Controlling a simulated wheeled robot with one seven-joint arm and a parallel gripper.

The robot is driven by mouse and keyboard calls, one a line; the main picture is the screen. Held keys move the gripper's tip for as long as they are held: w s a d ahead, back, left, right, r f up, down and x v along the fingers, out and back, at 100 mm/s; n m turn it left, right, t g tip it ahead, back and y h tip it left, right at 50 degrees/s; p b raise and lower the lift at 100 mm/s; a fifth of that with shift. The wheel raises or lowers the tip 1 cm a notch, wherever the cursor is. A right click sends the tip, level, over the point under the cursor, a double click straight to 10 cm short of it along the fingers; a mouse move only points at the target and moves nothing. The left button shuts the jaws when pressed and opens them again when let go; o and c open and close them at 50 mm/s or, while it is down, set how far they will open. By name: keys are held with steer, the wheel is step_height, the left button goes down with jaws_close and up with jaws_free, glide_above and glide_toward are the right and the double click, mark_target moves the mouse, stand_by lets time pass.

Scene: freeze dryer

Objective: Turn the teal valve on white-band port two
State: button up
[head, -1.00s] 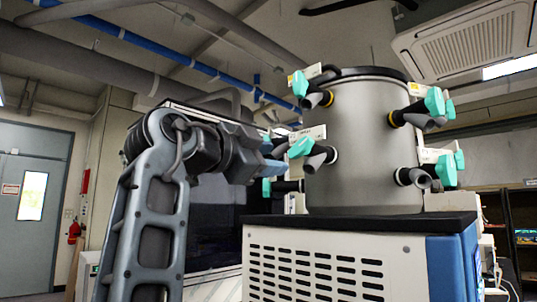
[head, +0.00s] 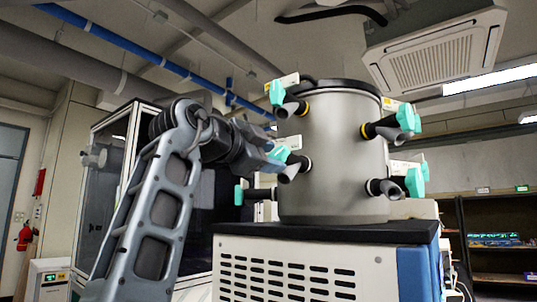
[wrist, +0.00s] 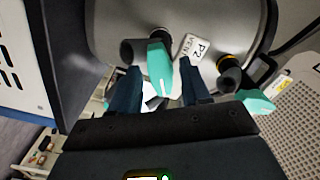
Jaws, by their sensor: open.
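The steel drum (head: 335,160) carries several ports with teal valves. The teal valve (wrist: 160,70) on the port labelled P2 lies between my gripper's two fingers in the wrist view. My gripper (wrist: 159,80) is open, with a dark finger on each side of the valve and a gap visible on both sides. The P2 label (wrist: 197,46) sits beside it. In the head view this valve (head: 279,153) is on the drum's lower left, partly covered by my gripper (head: 272,162). The port's white band (head: 307,163) shows there. Whether a finger touches the valve cannot be told.
A yellow-banded port (wrist: 230,70) with its own teal valve (wrist: 256,102) is close on the right in the wrist view. The drum stands on a white and blue cabinet (head: 300,270) with a black top. A glass-fronted enclosure (head: 110,170) stands behind my arm.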

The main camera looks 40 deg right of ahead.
steer(key=shift+c, duration=0.5)
jaws_close()
steer(key=shift+n, duration=0.4)
steer(key=n+p, duration=0.2)
steer(key=n, duration=0.2)
steer(key=shift+s+n, duration=0.1)
steer(key=shift+n, duration=0.2)
steer(key=n+p, duration=0.3)
steer(key=n, duration=0.3)
steer(key=shift+s, duration=0.1)
steer(key=shift+n, duration=0.3)
steer(key=shift+o, duration=0.5)
jaws_free()
